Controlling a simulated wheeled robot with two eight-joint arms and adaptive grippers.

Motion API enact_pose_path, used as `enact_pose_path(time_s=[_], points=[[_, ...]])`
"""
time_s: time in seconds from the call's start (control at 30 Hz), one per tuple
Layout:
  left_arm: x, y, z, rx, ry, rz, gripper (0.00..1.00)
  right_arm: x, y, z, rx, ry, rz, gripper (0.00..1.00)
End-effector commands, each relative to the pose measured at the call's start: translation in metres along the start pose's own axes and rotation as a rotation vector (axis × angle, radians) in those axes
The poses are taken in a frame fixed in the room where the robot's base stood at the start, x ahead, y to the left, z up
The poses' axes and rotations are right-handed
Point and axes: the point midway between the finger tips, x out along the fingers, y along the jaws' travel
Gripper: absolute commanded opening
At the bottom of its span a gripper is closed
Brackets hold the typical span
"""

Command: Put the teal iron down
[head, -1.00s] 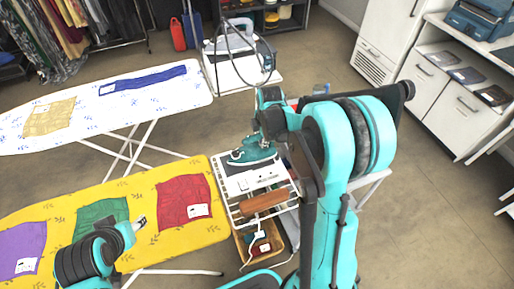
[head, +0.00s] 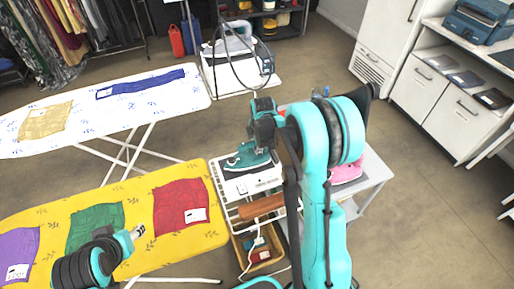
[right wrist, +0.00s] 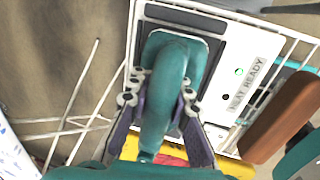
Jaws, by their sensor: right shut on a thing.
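The teal iron (head: 248,158) is at the far end of a white wire rack (head: 222,207) beside the yellow ironing board.
A brown wooden block (head: 258,206) lies on the near part of the rack. The yellow board (head: 150,250) is at left, with a red cloth (head: 180,206). A pink iron (head: 347,171) sits on a grey table (head: 376,172) at right. Open floor lies beyond.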

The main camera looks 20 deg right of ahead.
Motion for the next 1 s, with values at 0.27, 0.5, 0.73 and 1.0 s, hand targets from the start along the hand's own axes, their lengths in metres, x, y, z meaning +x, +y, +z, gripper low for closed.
enact_pose_path(time_s=[0.27, 0.5, 0.73, 1.0], points=[[0.001, 0.000, 0.001, 0.000, 0.000, 0.000, 0.47, 0.001, 0.000, 0.000, 0.000, 0.000, 0.000, 0.40], [-0.003, 0.000, -0.002, 0.000, 0.000, 0.000, 0.47, -0.003, 0.001, 0.000, 0.000, 0.000, 0.000, 0.40], [-0.014, 0.000, -0.010, 0.000, 0.000, 0.000, 0.47, -0.045, 0.001, 0.000, 0.000, 0.000, 0.000, 0.40], [-0.027, 0.000, -0.019, 0.000, 0.000, 0.000, 0.47, -0.101, 0.000, 0.000, 0.000, 0.000, 0.000, 0.40]])
